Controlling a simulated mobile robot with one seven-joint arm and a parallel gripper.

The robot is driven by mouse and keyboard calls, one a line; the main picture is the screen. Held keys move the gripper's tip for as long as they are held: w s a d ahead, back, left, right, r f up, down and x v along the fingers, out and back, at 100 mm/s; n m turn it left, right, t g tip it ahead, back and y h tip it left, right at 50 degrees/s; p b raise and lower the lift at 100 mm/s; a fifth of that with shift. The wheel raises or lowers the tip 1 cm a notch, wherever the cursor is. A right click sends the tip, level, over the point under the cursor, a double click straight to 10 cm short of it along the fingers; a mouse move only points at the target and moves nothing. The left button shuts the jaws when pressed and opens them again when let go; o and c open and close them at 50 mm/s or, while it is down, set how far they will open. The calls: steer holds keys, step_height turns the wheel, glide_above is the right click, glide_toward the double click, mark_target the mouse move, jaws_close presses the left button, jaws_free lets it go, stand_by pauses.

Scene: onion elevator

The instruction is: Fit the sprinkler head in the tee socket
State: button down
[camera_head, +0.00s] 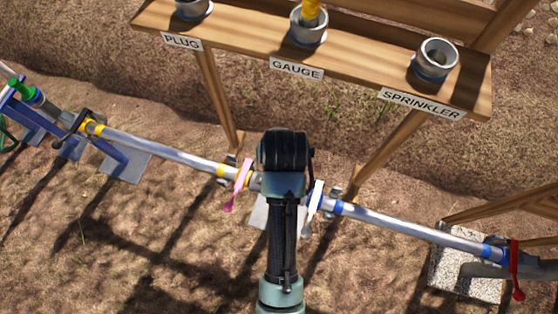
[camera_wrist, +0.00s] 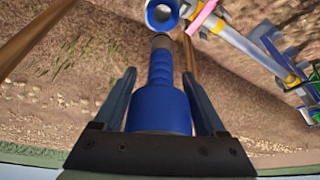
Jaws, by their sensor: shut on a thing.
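In the wrist view my gripper (camera_wrist: 159,76) is shut on the sprinkler head (camera_wrist: 160,105), a blue stepped body with a narrower grey tip pointing away from me. The tee socket (camera_wrist: 151,23) shows as a blue-rimmed round opening just beyond the tip, at the top edge of the picture. The tip looks apart from the socket and roughly lined up with it, slightly to one side; the exact gap cannot be told. In the head view my arm hides the gripper, the sprinkler head and the tee.
A pipe line (camera_head: 165,150) crosses the head view, with a pink lever (camera_head: 239,183), a white lever (camera_head: 315,203) and a red lever (camera_head: 517,270). A wooden shelf (camera_head: 355,70) behind carries a plug cup (camera_head: 194,8), a gauge cup (camera_head: 309,28) and an empty-looking sprinkler cup (camera_head: 436,62).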

step_height(320, 180, down, 11)
steer(key=shift+w+r+b, duration=0.15)
steer(key=shift+b, duration=0.7)
steer(key=shift+f, duration=0.4)
jaws_free()
steer(key=shift+r, duration=0.15)
steer(key=shift+r, duration=0.3)
steer(key=p+v, duration=0.2)
steer(key=v, duration=1)
steer(key=shift+f, duration=0.1)
